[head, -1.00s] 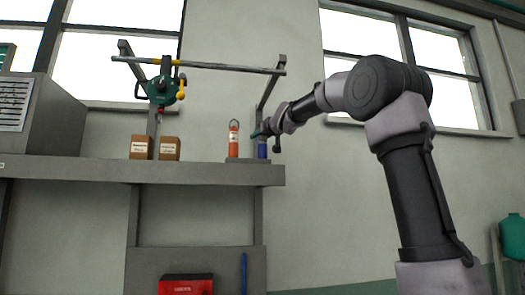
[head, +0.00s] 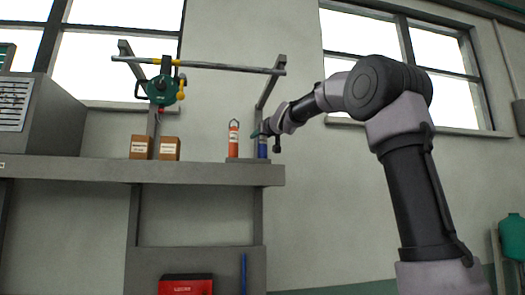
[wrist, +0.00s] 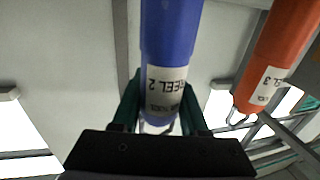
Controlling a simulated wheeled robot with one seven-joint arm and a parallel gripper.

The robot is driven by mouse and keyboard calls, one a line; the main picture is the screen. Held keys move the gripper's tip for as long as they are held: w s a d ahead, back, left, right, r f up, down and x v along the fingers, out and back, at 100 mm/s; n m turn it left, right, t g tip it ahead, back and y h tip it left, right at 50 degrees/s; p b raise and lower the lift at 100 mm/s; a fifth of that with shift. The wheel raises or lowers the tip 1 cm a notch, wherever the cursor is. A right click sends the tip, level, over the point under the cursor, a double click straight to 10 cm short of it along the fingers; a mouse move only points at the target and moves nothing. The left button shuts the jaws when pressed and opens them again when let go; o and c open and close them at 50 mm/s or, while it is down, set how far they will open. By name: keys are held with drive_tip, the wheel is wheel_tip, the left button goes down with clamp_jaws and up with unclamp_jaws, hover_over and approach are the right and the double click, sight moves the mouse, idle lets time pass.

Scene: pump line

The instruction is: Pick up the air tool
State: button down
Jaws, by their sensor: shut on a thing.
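A blue cylinder (head: 262,150) stands at the right end of the shelf in the head view. In the wrist view it is the blue tool (wrist: 168,50) with a white label reading "REEL 2" and a wire loop at its end. My gripper (wrist: 166,112) is shut on it, with a green finger on each side; in the head view my gripper (head: 262,131) is at its upper end. An orange cylinder (head: 233,141) with a loop on top stands to its left; in the wrist view this orange tool (wrist: 277,55) is labelled "REEL 3". Whether the blue tool's base touches the stand is unclear.
The tools are on a low stand at the end of the grey shelf (head: 100,170). Two brown boxes (head: 155,148) stand left of them. A green reel unit (head: 163,88) hangs from an overhead rail (head: 222,68). A grey cabinet (head: 45,125) is far left. Right of the shelf is open.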

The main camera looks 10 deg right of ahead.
drive_tip(key=shift+r, duration=0.15)
idle(0.3)
wheel_tip(320, 180, up, 10)
idle(0.6)
idle(0.4)
